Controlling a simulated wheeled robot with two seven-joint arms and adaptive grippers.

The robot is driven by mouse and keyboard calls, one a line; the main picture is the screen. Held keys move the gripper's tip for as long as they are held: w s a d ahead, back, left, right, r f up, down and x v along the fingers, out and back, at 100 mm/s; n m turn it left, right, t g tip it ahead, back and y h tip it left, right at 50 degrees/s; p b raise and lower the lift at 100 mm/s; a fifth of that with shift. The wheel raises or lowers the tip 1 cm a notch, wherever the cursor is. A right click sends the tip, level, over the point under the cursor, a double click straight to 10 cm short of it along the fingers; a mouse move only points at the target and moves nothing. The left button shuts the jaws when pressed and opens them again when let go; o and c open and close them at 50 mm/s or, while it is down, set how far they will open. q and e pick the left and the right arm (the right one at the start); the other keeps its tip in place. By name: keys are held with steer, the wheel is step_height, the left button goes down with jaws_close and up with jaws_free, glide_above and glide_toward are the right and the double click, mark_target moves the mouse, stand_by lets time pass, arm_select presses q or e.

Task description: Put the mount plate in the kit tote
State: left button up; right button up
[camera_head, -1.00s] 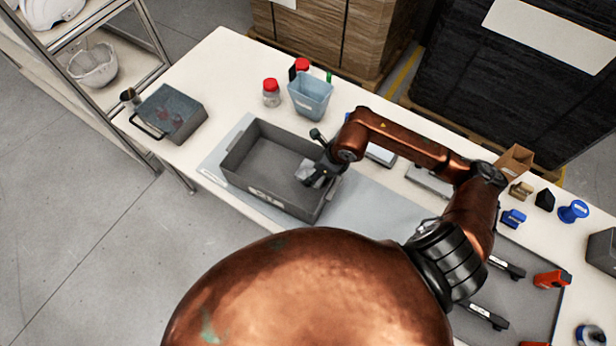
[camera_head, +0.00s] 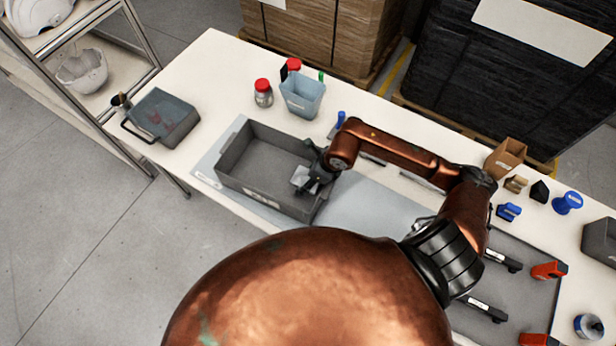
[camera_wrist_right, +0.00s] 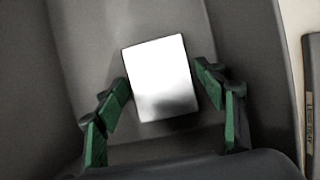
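The mount plate is a small pale, nearly square piece (camera_head: 302,178). It shows as a bright white face in the right wrist view (camera_wrist_right: 160,75). The kit tote (camera_head: 232,181) is a grey open box on the table. My right gripper (camera_head: 312,181) reaches down inside the tote's right end. My left gripper is not in view.
A blue-grey bin (camera_head: 302,96) and a red-lidded jar (camera_head: 263,95) stand behind the tote. A grey box with a handle (camera_head: 163,117) is at the left. A cardboard box (camera_head: 505,158) and several small parts lie at the right. The tote's left half is empty.

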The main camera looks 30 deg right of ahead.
steer(key=shift+o, duration=0.6)
steer(key=shift+r, duration=0.2)
steer(key=v, duration=1.2)
steer(key=shift+p, duration=0.4)
